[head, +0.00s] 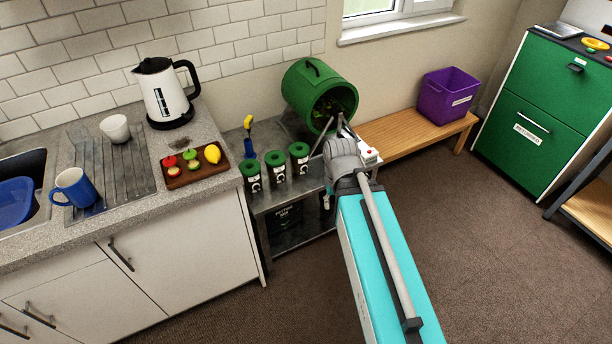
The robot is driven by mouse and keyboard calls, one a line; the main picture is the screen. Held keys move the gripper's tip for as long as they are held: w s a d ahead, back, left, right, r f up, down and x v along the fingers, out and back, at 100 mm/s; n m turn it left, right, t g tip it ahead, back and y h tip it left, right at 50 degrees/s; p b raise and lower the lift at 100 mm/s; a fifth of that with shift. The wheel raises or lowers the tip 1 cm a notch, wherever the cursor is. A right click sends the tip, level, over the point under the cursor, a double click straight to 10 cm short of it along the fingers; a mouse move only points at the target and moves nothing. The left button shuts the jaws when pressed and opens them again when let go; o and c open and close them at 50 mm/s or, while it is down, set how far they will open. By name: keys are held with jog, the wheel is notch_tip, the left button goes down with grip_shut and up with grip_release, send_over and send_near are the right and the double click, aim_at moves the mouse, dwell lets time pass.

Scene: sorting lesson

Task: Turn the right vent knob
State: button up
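Three small dark units with green ring tops stand in a row on the grey metal bench (284,198). Each has a small pale knob-like part on its front. The right unit (300,168) is closest to my arm; its knob is too small to read its angle. The middle unit (275,176) and left unit (252,184) stand to its left. My gripper (338,126) is beyond my grey wrist, to the right of the right unit and in front of the green drum's mouth. Its fingers are small and partly hidden, and I see no contact with a knob.
A green drum (305,82) with dark contents lies behind. A yellow-and-blue tool (250,134) stands left of it. The counter holds a kettle (164,98), a fruit board (194,178) and a blue mug (76,188). A purple bin (446,94) sits on a wooden bench (400,134).

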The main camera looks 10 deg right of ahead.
jog(key=shift+a+f, duration=0.1)
jog(key=w+a+f+n+t+y+b, duration=0.35)
jog(key=w+f+b, duration=0.4)
jog(key=b, duration=0.35)
jog(key=w+a+f+n+t+y+b, duration=0.2)
jog(key=w+a+f+t+y+b, duration=0.15)
jog(key=w+f+b, duration=0.6)
jog(key=w+d+f+m+t+b, duration=0.1)
jog(key=w+d+f+t+b, duration=0.5)
jog(key=b, duration=1.7)
jog(key=d+f+t, duration=0.2)
jog(key=d+t, duration=0.1)
jog(key=t, duration=0.1)
jog(key=shift+d+h, duration=0.4)
jog(key=shift+w+m, duration=0.1)
jog(key=shift+m, duration=0.15)
